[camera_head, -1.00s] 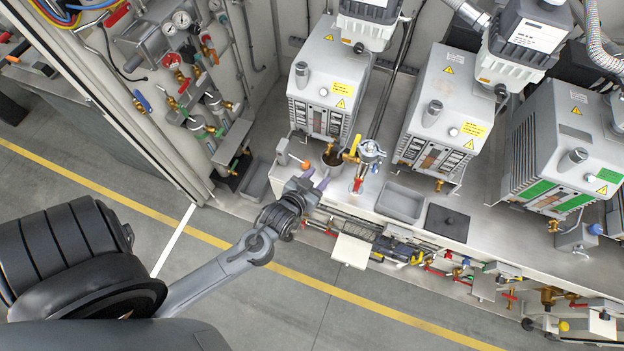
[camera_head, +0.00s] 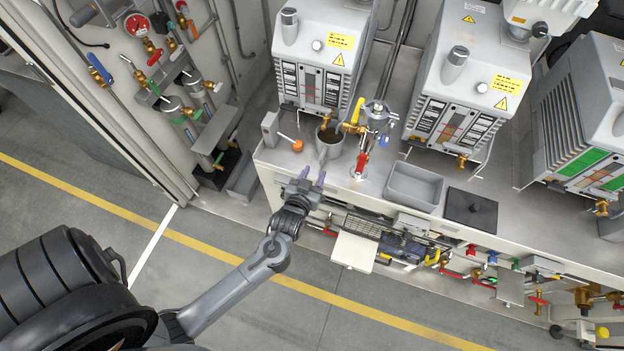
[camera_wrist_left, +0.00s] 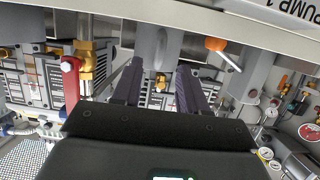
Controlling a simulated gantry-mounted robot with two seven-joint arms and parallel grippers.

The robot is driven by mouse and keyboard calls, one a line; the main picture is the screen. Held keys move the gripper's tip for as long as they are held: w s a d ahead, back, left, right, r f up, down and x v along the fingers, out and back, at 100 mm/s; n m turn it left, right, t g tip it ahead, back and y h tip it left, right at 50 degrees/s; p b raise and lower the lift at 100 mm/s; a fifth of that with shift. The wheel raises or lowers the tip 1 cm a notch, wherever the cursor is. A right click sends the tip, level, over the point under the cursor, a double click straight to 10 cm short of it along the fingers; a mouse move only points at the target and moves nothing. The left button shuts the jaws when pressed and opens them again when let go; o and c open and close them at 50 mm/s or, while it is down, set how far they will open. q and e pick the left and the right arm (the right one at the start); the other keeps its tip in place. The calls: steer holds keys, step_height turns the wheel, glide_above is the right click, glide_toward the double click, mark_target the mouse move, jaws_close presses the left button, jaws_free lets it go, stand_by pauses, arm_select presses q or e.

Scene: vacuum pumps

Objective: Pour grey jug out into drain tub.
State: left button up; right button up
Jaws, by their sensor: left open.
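The grey jug (camera_head: 330,148) stands on the steel bench under a brass tap, with dark brown liquid inside. Its handle side faces my left gripper. A grey open tub (camera_head: 413,187), which looks like the drain tub, sits to its right on the bench, apparently empty. My left gripper (camera_head: 313,178) is open and empty at the bench's front edge, just short of the jug. In the left wrist view, the grey jug (camera_wrist_left: 160,42) shows beyond and between the two open fingers (camera_wrist_left: 160,68). My right gripper is not in view.
A brass valve with a yellow lever (camera_head: 357,112) and a red-handled valve (camera_head: 361,164) stand close right of the jug. An orange-knobbed lever (camera_head: 297,146) is to its left. A black plate (camera_head: 470,207) lies right of the tub. Pumps (camera_head: 316,60) stand behind.

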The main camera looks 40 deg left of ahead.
mark_target(320, 161)
arm_select(q)
steer(key=shift+b+x, duration=2)
steer(key=shift+x, duration=0.3)
steer(key=shift+w+a, duration=0.15)
steer(key=shift+w, duration=0.1)
steer(key=shift+x, duration=1.15)
steer(key=shift+f, duration=0.1)
jaws_close()
steer(key=shift+r+p, duration=0.35)
steer(key=shift+p, duration=0.2)
steer(key=shift+r+p, duration=0.15)
steer(key=shift+p, duration=0.15)
